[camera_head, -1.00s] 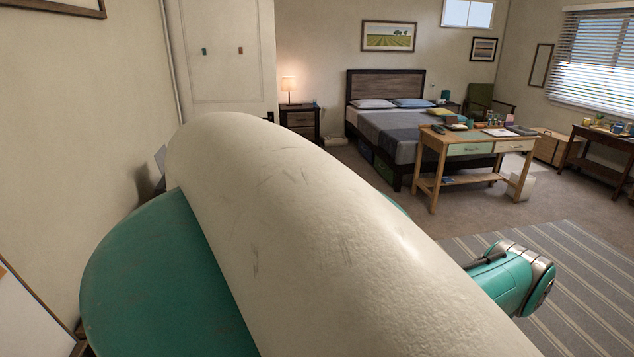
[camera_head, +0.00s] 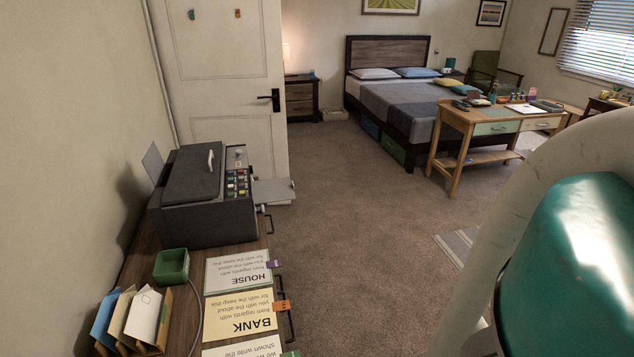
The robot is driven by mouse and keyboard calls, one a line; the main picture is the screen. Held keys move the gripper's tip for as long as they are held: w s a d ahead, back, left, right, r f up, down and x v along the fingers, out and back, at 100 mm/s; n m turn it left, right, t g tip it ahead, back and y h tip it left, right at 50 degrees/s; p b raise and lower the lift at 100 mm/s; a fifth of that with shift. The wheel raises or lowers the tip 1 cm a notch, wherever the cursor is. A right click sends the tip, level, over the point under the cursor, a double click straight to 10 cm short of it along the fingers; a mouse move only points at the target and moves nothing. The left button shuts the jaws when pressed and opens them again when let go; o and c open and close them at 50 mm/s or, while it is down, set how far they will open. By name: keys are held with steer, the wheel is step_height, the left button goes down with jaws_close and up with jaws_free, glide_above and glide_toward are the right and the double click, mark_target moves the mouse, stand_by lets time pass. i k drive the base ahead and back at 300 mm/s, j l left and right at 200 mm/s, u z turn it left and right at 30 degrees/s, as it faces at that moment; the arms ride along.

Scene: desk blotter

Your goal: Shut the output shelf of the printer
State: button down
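The printer (camera_head: 203,195) is a dark grey box on a wooden cabinet against the left wall, with coloured buttons on its right end. Its output shelf (camera_head: 274,192) is a light grey flat plate that sticks out to the right, past the cabinet edge, so it stands extended. A pale sheet (camera_head: 153,163) stands up at the printer's back. My arm fills the lower right of the view, well apart from the printer. My gripper is not in view.
A door (camera_head: 222,110) stands behind.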

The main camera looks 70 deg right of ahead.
mark_target(267, 192)
steer(key=j+z, duration=0.1)
steer(key=z, duration=1.2)
steer(key=i+l+u, duration=0.1)
steer(key=i+l, duration=0.9)
